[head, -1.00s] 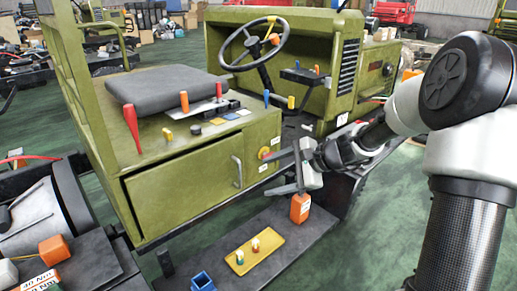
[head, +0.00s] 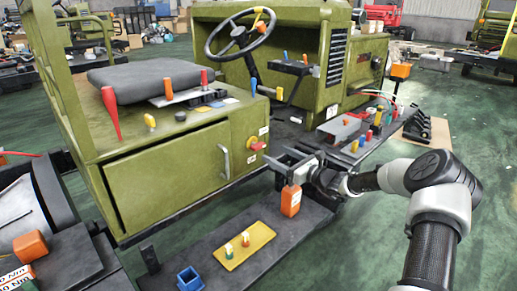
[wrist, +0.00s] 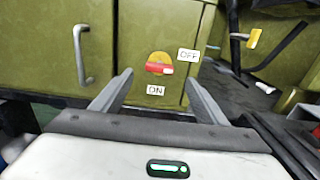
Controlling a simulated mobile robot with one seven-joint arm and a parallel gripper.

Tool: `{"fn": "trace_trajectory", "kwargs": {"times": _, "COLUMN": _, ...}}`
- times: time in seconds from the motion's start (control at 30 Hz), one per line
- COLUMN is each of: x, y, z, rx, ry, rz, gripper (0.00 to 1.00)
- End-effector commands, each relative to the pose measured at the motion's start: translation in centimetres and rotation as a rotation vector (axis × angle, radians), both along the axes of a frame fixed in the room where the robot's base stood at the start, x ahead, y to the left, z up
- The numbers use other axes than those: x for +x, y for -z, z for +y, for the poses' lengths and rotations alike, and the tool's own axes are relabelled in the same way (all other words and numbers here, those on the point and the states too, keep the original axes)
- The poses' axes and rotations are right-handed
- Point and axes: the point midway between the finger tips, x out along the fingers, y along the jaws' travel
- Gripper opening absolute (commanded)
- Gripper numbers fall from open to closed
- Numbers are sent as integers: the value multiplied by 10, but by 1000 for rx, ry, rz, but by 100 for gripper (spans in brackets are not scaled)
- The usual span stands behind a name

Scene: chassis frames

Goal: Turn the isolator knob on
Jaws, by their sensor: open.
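The isolator knob (head: 257,146) is a red handle on a yellow disc, low on the right end of the green vehicle's seat box. In the wrist view the knob (wrist: 159,68) shows its red bar lying roughly crosswise, with one end toward the OFF label (wrist: 188,55) at right. The ON label (wrist: 155,90) is below it. My gripper (head: 280,160) is open, to the right of and slightly below the knob in the head view. In the wrist view my gripper (wrist: 158,82) has a finger on each side of the knob's line, apart from it and empty.
A cabinet door handle (wrist: 83,54) is left of the knob. An orange bottle (head: 291,201) stands on the dark step just under my gripper. A shelf of coloured parts (head: 360,135) is at right.

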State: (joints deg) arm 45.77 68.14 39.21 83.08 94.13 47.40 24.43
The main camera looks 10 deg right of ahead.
Motion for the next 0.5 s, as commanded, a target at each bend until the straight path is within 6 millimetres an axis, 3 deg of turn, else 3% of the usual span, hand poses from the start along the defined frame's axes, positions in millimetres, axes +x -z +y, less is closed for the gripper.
{"fn": "trace_trajectory", "kwargs": {"times": 0.3, "x": 55, "y": 2, "z": 41, "rx": -2, "ry": -2, "rz": -1, "gripper": 67}}
{"fn": "trace_trajectory", "kwargs": {"times": 0.5, "x": 77, "y": 1, "z": 56, "rx": -3, "ry": -1, "rz": -1, "gripper": 67}}
